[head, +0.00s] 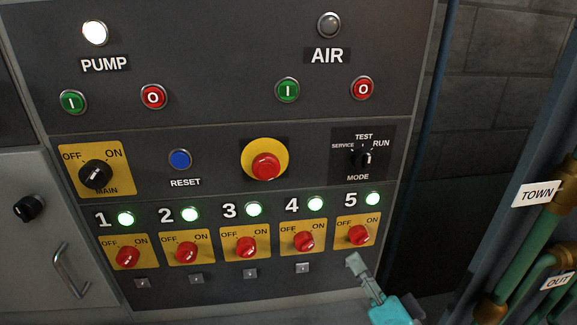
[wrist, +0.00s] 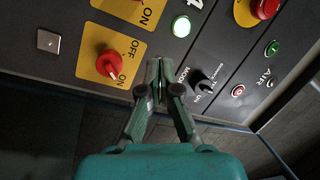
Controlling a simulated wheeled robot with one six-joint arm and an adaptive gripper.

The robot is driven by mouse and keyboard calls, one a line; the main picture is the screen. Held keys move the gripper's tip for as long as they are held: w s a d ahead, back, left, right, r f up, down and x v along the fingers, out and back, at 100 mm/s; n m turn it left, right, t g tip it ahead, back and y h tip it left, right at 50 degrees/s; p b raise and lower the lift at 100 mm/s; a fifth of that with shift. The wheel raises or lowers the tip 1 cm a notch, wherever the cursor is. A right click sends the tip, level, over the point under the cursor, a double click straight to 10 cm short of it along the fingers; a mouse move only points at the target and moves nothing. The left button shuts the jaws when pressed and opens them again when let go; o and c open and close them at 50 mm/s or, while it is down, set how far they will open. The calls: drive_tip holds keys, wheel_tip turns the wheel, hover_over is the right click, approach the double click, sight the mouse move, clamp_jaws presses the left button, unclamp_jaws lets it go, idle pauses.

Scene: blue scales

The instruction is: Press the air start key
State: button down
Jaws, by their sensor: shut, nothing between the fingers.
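The air start key is the green round button marked I (head: 287,90) under the AIR label, left of the red O key (head: 362,88). The grey air lamp (head: 329,25) above the label is unlit. In the wrist view the green air key (wrist: 272,49) is at the right, near the red O key (wrist: 238,91). My gripper (head: 354,262) is at the lower right of the panel in the head view, below switch 5 and well below the air keys. Its fingers (wrist: 159,65) are shut and empty, tips near the mode knob (wrist: 202,80) in the wrist view.
The pump lamp (head: 95,33) is lit white. The red emergency button (head: 265,166) and mode knob (head: 364,156) project from the panel, as do red switches such as number 5 (head: 359,235). Green pipes with a TOWN tag (head: 538,192) stand at the right.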

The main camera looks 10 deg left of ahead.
sight(288, 90)
drive_tip(key=s+a+r+n+g+y, duration=0.1)
drive_tip(key=a+r+n+g+y, duration=0.1)
drive_tip(key=r, duration=0.7)
drive_tip(key=s+a+r+n+g+y, duration=0.1)
drive_tip(key=a+r+n+g+y, duration=0.1)
drive_tip(key=r, duration=0.7)
drive_tip(key=s+a+r+n+g+y, duration=0.1)
drive_tip(key=a+r+n+g+y, duration=0.1)
drive_tip(key=r, duration=0.7)
drive_tip(key=a+g+y, duration=0.1)
drive_tip(key=a+y, duration=0.1)
drive_tip(key=a, duration=0.1)
drive_tip(key=shift+s+a+r+n+y, duration=0.2)
drive_tip(key=shift+a+n+y, duration=0.1)
drive_tip(key=shift+n, duration=0.1)
drive_tip(key=shift+w, duration=0.2)
drive_tip(key=shift+w+a, duration=0.4)
drive_tip(key=shift+w, duration=0.95)
drive_tip(key=shift+w+a, duration=0.4)
drive_tip(key=shift+w, duration=1)
drive_tip(key=shift+w+a, duration=0.4)
drive_tip(key=shift+w, duration=0.95)
drive_tip(key=shift+w+a, duration=0.1)
drive_tip(key=shift+w, duration=0.1)
drive_tip(key=shift+w, duration=0.2)
